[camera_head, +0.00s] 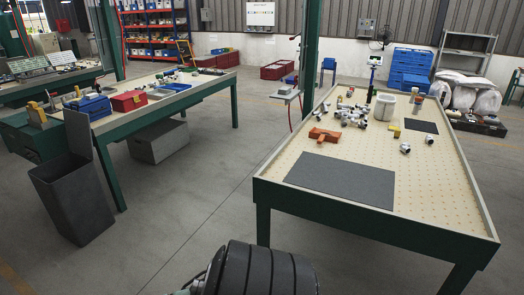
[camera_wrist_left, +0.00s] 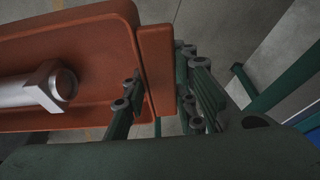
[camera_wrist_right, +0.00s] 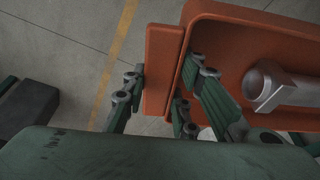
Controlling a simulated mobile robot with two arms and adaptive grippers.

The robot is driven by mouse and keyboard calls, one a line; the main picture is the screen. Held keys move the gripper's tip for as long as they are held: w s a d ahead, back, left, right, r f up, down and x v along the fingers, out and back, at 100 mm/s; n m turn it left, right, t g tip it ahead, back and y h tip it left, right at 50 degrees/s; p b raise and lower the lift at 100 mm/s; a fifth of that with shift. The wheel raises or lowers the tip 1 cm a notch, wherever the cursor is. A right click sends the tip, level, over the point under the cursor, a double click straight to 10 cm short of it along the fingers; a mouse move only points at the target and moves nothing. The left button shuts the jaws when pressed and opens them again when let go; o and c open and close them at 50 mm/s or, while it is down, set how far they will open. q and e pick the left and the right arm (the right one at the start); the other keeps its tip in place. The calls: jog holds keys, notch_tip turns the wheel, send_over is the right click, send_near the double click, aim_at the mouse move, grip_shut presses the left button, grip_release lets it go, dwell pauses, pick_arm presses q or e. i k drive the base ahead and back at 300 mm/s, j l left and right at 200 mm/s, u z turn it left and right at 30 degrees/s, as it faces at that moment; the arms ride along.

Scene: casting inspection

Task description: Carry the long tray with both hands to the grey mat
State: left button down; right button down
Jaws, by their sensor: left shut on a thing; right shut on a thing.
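The long orange-brown tray (camera_wrist_left: 75,42) is held by its two ends and also shows in the right wrist view (camera_wrist_right: 235,40). My left gripper (camera_wrist_left: 158,92) is shut on one end grip, with a finger on each side. My right gripper (camera_wrist_right: 157,95) is shut on the other end grip in the same way. A silvery metal part with a hexagonal end (camera_wrist_left: 45,88) lies in the tray. A similar metal end shows in the right wrist view (camera_wrist_right: 275,88). Bare floor shows below the tray. The head view shows neither tray nor grippers. The large dark grey mat (camera_head: 340,181) lies bare on the right table's near part.
The right table (camera_head: 430,200) has a raised rim. Metal fittings (camera_head: 350,112), an orange-brown object (camera_head: 324,135) and a smaller dark mat (camera_head: 421,126) are behind the large mat. A grey bin (camera_head: 72,200) stands by the left table (camera_head: 120,112). Open floor (camera_head: 205,190) lies between the tables.

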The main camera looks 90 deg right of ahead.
aim_at(342, 176)
jog(key=z, duration=2.45)
jog(key=i+l+z, duration=0.15)
jog(key=z, duration=0.25)
jog(key=i+l+z, duration=0.15)
jog(key=z, duration=0.25)
jog(key=i+l, duration=0.2)
jog(key=i, duration=0.15)
jog(key=i+l, duration=0.2)
jog(key=i, duration=1.55)
